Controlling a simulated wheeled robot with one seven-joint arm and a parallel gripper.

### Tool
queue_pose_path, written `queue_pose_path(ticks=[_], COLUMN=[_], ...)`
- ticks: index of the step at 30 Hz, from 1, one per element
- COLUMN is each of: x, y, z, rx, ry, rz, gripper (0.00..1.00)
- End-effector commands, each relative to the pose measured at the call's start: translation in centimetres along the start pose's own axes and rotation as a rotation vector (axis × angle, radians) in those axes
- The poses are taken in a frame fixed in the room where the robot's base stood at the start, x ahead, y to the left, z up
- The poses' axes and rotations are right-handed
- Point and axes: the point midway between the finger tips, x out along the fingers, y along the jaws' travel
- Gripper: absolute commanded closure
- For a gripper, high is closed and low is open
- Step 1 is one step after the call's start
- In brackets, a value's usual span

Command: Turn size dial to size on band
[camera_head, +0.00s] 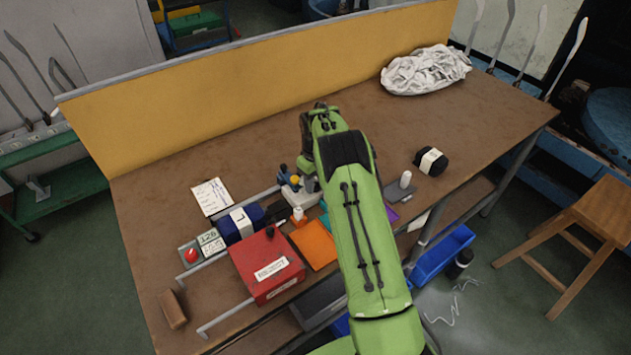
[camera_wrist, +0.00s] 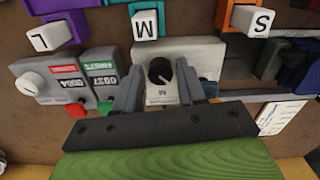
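The size dial is a small black knob (camera_wrist: 160,71) on a light grey housing (camera_wrist: 206,52) in the wrist view. A small M-like mark shows below the knob; I cannot read the pointer's setting with certainty. My gripper (camera_wrist: 158,80) is open, one finger on each side of the knob. I cannot tell whether the fingers touch it. In the head view, a dark blue roll (camera_head: 227,231) wears a white band (camera_head: 241,222) that appears to read L. A black roll (camera_head: 437,167) with a white band (camera_head: 428,158) lies farther right; its print is unreadable.
White tags L (camera_wrist: 52,38), M (camera_wrist: 144,25) and S (camera_wrist: 259,20) stand close to the dial. A counter box with a white knob (camera_wrist: 32,83) is at left. A red box (camera_head: 266,262) and white cloth (camera_head: 425,70) are on the table.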

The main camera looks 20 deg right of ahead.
Motion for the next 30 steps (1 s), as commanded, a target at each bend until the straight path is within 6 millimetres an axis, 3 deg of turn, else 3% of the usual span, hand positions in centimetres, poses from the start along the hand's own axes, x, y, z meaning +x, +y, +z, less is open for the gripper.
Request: queue_pose_path(ticks=[1,7,19,30], x=[-0.02,-0.03,-0.09,-0.14], y=[0.0,0.01,-0.04,-0.07], z=[0.0,0.0,-0.01,-0.01], rx=[0.0,0.0,0.073,0.368], ry=[0.0,0.0,0.0,0.0], rz=[0.0,0.0,-0.001,-0.001], gripper=[0.69,0.99,1.0,1.0])
